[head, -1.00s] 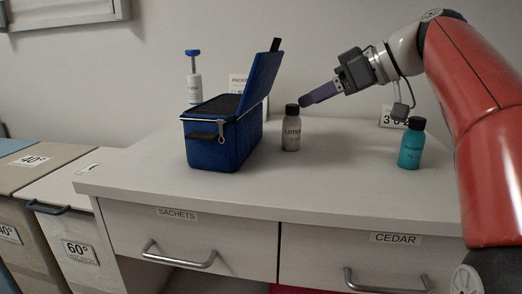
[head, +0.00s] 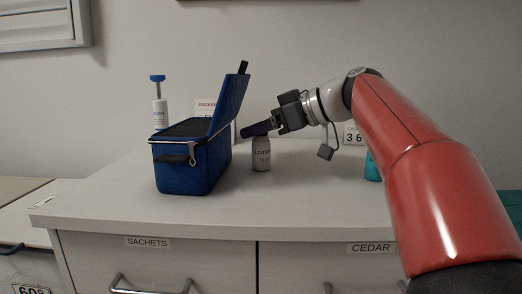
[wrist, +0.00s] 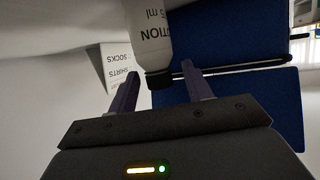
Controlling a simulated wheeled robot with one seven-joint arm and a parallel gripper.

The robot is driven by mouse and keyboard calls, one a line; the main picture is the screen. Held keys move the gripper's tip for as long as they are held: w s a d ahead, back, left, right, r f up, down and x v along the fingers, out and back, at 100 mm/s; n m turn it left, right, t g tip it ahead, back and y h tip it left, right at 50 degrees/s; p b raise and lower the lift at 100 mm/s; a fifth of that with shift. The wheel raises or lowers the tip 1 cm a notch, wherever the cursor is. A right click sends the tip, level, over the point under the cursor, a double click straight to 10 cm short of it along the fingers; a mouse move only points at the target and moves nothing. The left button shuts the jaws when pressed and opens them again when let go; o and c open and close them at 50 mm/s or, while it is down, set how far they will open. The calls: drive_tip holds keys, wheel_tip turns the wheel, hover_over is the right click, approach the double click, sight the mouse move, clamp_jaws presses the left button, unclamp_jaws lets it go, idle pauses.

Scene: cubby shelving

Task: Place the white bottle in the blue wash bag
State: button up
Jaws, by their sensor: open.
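My gripper (wrist: 160,85) holds nothing; I cannot tell whether a finger touches the cap. The blue wash bag (head: 190,172) stands left of the bottle with its lid (head: 228,103) raised; its inside looks dark.
A white pump bottle (head: 160,112) with a blue top stands behind the bag. A teal bottle (head: 372,167) is partly hidden by my arm. A small sign (head: 206,107) and a number card (head: 353,134) stand at the back. The counter's front (head: 240,215) is clear.

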drive_tip(key=shift+c, duration=0.3)
clamp_jaws()
